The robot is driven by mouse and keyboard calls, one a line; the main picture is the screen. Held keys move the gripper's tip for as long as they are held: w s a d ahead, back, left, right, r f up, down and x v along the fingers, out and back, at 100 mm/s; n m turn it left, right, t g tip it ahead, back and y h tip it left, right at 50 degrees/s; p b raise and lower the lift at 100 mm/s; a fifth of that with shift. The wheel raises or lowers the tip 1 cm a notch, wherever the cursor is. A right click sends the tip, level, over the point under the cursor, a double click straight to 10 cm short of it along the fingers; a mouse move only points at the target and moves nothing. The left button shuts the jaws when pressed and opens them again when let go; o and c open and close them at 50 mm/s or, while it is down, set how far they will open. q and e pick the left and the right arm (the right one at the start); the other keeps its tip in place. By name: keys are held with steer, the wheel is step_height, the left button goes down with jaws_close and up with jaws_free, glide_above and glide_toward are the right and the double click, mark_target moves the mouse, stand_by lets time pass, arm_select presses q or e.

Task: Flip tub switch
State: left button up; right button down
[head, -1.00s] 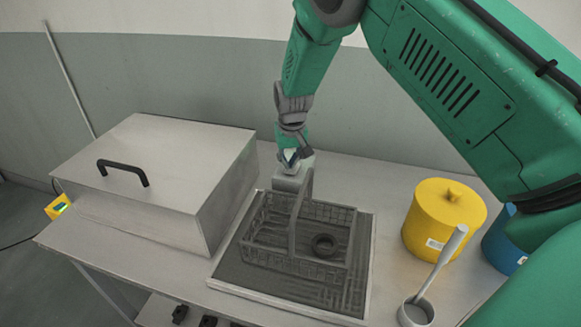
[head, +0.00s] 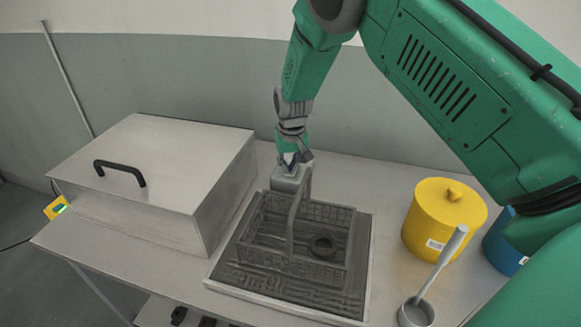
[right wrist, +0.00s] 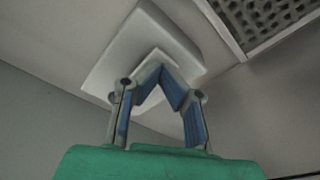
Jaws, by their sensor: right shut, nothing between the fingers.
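The tub is a closed steel box with a flat lid and a black handle (head: 119,173), on the left of the table in the head view. A small pale grey block (head: 290,180) stands behind the wire basket. A switch lever on it cannot be made out. My right gripper (head: 292,160) is shut and empty, right at the top of this block. In the right wrist view my right gripper's fingertips (right wrist: 158,66) meet in front of the pale block (right wrist: 145,45); whether they touch it cannot be told. My left gripper is not in view.
A dark wire basket (head: 345,222) with a ring inside stands on a rimmed tray (head: 255,290). A yellow lidded pot (head: 430,222), a blue container (head: 505,245) and a grey mortar with pestle (head: 415,314) are on the right. A yellow box (head: 54,208) sits beside the tub.

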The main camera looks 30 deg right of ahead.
steer(key=shift+d+r+p, duration=0.2)
steer(key=shift+r+p, duration=0.4)
steer(key=shift+r, duration=0.05)
steer(key=r+p, duration=0.3)
steer(key=shift+a+r, duration=0.2)
steer(key=shift+r, duration=0.05)
steer(key=shift+d+r+p, duration=0.1)
steer(key=shift+r+p, duration=0.85)
steer(key=shift+r, duration=0.2)
